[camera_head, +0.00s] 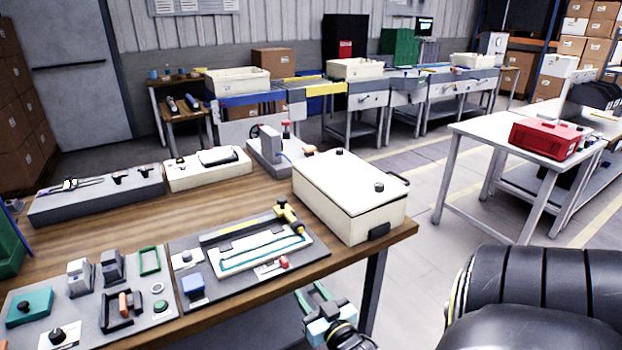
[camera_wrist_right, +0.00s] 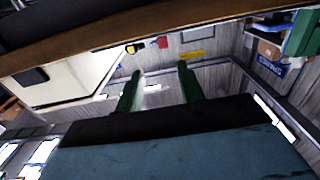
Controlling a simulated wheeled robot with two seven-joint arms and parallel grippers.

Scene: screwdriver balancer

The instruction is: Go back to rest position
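My right gripper (camera_head: 312,293) is low at the front edge of the wooden workbench (camera_head: 130,215), beside and below its right corner. Its two green fingers stand apart with nothing between them; the right wrist view also shows the open gripper (camera_wrist_right: 158,78). A yellow and black screwdriver-like tool (camera_head: 290,216) lies on the dark board (camera_head: 185,247) on the bench, apart from the gripper. My left gripper is not in view.
A cream box (camera_head: 345,190) with a lid sits at the bench's right corner, close to my right gripper. A grey fixture board (camera_head: 130,318) holds several small parts. A red toolbox (camera_head: 548,138) stands on a white table. The floor between is clear.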

